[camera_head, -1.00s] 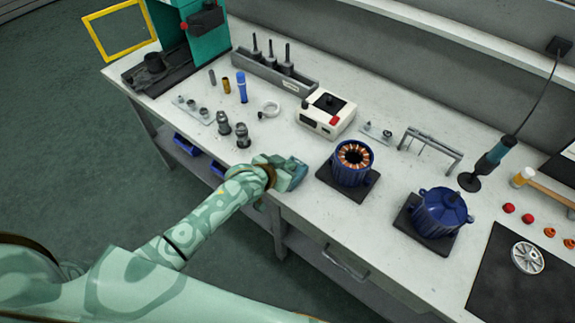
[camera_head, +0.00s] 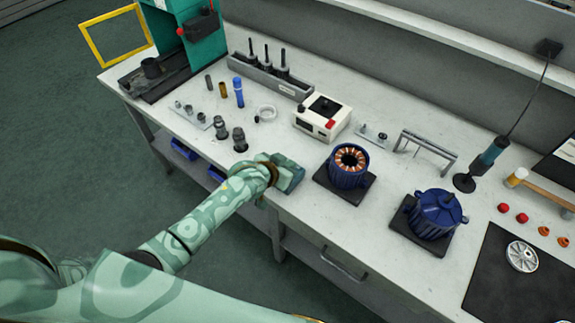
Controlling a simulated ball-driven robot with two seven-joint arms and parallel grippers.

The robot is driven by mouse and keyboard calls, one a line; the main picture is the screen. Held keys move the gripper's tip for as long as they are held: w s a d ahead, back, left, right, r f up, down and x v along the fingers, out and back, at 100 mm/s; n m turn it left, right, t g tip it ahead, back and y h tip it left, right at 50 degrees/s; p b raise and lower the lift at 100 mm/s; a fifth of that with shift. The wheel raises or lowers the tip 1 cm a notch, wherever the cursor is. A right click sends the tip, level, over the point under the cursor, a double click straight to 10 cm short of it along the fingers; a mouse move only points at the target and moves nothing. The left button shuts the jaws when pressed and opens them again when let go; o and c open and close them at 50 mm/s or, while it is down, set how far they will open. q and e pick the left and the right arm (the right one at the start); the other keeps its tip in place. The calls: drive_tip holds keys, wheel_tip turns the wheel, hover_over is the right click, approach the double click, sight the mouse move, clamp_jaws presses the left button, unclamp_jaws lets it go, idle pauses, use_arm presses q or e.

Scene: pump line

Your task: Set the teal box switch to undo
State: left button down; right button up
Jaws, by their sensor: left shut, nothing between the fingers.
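The teal box (camera_head: 208,48) is a tall teal housing at the back left of the bench, cut off by the top edge. A dark grey unit (camera_head: 200,27) with a red knob (camera_head: 180,32) at its left is mounted on it. The switch's setting is too small to read. My left gripper (camera_head: 289,177) is over the bench's front edge, shut and empty, well to the right of and nearer than the teal box. My right gripper is not in view.
A yellow frame (camera_head: 118,35) stands left of the teal box. Metal parts, a blue cylinder (camera_head: 238,92) and a white ring (camera_head: 267,112) lie between. A cream box (camera_head: 322,119), an open blue motor (camera_head: 349,165) and a closed one (camera_head: 437,213) stand right.

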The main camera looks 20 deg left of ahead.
use_arm(q)
drive_tip(key=r+p, duration=0.1)
drive_tip(key=p, duration=0.1)
drive_tip(key=r+p, duration=0.3)
drive_tip(key=r, duration=0.1)
drive_tip(key=shift+w+d+r+p, duration=0.1)
drive_tip(key=shift+w+r+p, duration=0.15)
drive_tip(key=shift+p, duration=0.15)
drive_tip(key=s+a+r+p, duration=0.1)
drive_tip(key=s+r+p, duration=0.1)
drive_tip(key=s+r, duration=0.3)
drive_tip(key=shift+a+r, duration=0.4)
drive_tip(key=shift+r, duration=0.45)
drive_tip(key=shift+p, duration=0.3)
